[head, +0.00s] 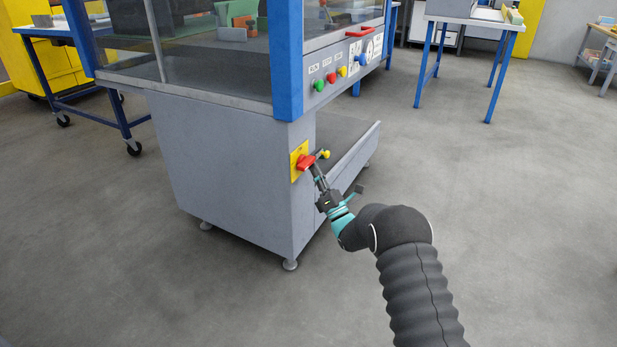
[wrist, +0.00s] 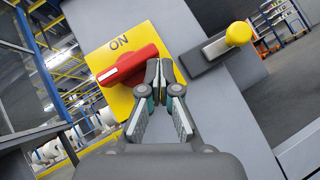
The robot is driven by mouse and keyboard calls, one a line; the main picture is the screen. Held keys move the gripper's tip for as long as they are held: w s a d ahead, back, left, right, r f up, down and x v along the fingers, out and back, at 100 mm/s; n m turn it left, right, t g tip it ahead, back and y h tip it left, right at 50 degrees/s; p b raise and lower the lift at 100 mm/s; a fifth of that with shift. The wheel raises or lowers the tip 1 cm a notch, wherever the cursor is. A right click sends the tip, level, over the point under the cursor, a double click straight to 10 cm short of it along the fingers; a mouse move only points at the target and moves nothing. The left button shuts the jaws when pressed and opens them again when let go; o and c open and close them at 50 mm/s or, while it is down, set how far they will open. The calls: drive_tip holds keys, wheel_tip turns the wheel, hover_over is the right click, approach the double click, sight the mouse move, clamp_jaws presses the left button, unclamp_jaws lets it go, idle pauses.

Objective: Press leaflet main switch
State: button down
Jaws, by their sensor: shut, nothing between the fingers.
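The main switch is a red rotary handle (head: 306,162) on a yellow plate (head: 296,151), low on the grey cabinet's corner side. In the wrist view the red handle (wrist: 128,65) lies slanted across the yellow plate (wrist: 118,48), which reads "ON". My gripper (head: 316,168) is at the switch with its fingers shut and empty. In the wrist view my gripper's fingertips (wrist: 159,66) are just right of the handle's right end. I cannot tell whether they touch it. The plate's lower part is partly hidden by my gripper.
A lever with a yellow knob (wrist: 238,33) sticks out right of the switch; the knob also shows in the head view (head: 325,154). Green, red and yellow buttons (head: 331,78) sit on the panel above. A grey ledge (head: 352,157) runs beside my gripper. The floor in front is clear.

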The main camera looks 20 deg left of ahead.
drive_tip(key=d+f, duration=0.7)
drive_tip(key=f, duration=0.4)
drive_tip(key=shift+s+b, duration=0.3)
drive_tip(key=shift+s, duration=0.05)
